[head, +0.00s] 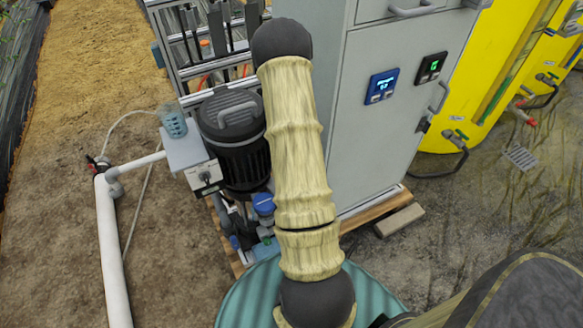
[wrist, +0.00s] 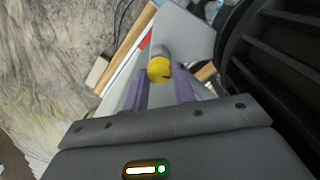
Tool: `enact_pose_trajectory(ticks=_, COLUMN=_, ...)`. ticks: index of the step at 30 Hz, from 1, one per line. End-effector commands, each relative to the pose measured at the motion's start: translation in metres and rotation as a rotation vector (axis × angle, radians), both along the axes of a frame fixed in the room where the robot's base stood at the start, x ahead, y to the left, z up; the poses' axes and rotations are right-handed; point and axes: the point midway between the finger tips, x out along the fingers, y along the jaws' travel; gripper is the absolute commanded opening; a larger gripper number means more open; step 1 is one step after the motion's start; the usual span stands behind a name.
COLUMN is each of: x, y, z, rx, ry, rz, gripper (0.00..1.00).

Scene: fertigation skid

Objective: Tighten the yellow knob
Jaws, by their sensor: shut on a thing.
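The yellow knob (wrist: 159,70) shows in the wrist view as a small round cap with a grey cylindrical part behind it. My gripper (wrist: 158,76) has its two purple fingers on either side of the knob and is shut on it. In the head view my arm crosses the middle of the picture, and neither the yellow knob nor my gripper can be made out there.
A grey cabinet (head: 350,140) with two small displays stands right of my arm. A dark ribbed motor (head: 236,150), a grey box with a switch (head: 204,178) and a white pipe (head: 110,240) are at left. A yellow tank (head: 490,70) stands at far right.

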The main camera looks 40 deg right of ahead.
Motion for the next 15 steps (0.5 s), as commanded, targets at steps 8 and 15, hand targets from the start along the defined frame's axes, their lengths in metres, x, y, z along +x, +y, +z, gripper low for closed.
enact_pose_trajectory(ticks=8, x=-0.0007, y=0.0019, z=0.0019, rx=0.004, ry=0.004, rz=-0.248, gripper=0.03)
enact_pose_trajectory(ticks=15, x=-0.0006, y=0.0020, z=0.0009, rx=0.004, ry=0.004, rz=-0.401, gripper=0.03)
